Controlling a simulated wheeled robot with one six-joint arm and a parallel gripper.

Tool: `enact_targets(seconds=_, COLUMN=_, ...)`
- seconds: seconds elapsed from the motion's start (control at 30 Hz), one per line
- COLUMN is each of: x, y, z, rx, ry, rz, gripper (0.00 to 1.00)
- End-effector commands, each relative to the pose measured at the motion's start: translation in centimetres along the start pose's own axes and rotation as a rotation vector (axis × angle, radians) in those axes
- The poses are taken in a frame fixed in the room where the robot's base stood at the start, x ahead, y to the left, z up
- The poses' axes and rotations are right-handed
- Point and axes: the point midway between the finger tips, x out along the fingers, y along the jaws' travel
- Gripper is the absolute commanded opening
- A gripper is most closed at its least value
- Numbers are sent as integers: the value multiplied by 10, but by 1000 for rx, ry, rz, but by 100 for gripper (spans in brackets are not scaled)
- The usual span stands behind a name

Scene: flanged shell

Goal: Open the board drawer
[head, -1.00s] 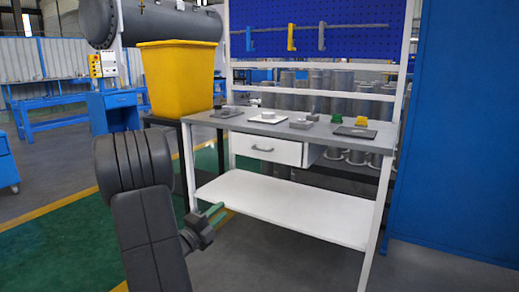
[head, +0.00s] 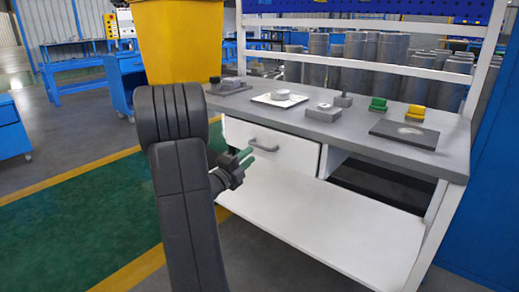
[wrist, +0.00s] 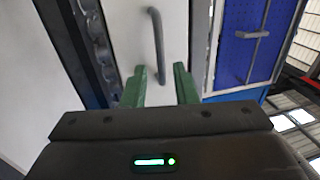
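The board drawer (head: 293,156) is a white front under the grey bench top and looks shut. Its grey bar handle (head: 263,146) is on the left part of the front. In the wrist view the drawer front (wrist: 128,38) and handle (wrist: 157,45) lie ahead of the fingers. My gripper (head: 243,158) has green fingers and is in front of the drawer, just left of and below the handle. In the wrist view my gripper (wrist: 160,88) is open, with a gap between the fingers. The handle's end shows in line with the gap; I cannot tell the distance.
The grey bench top (head: 375,147) bears small parts, a white plate (head: 279,99), green (head: 378,104) and yellow blocks (head: 416,112), and a dark plate (head: 404,134). A white lower shelf (head: 320,225) is bare. A yellow bin (head: 178,40) stands left.

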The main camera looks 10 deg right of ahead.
Motion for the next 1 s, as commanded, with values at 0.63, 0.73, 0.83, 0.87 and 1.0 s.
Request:
enact_targets(seconds=0.63, x=64, y=0, z=0, rx=-1, ry=-2, rz=0, gripper=26)
enact_targets(seconds=0.73, x=63, y=0, z=0, rx=-1, ry=-2, rz=0, gripper=26)
enact_targets(seconds=0.83, x=63, y=0, z=0, rx=-1, ry=-2, rz=0, gripper=8)
enact_targets(seconds=0.87, x=63, y=0, z=0, rx=-1, ry=-2, rz=0, gripper=2)
enact_targets(seconds=1.0, x=63, y=0, z=0, rx=-1, ry=-2, rz=0, gripper=0)
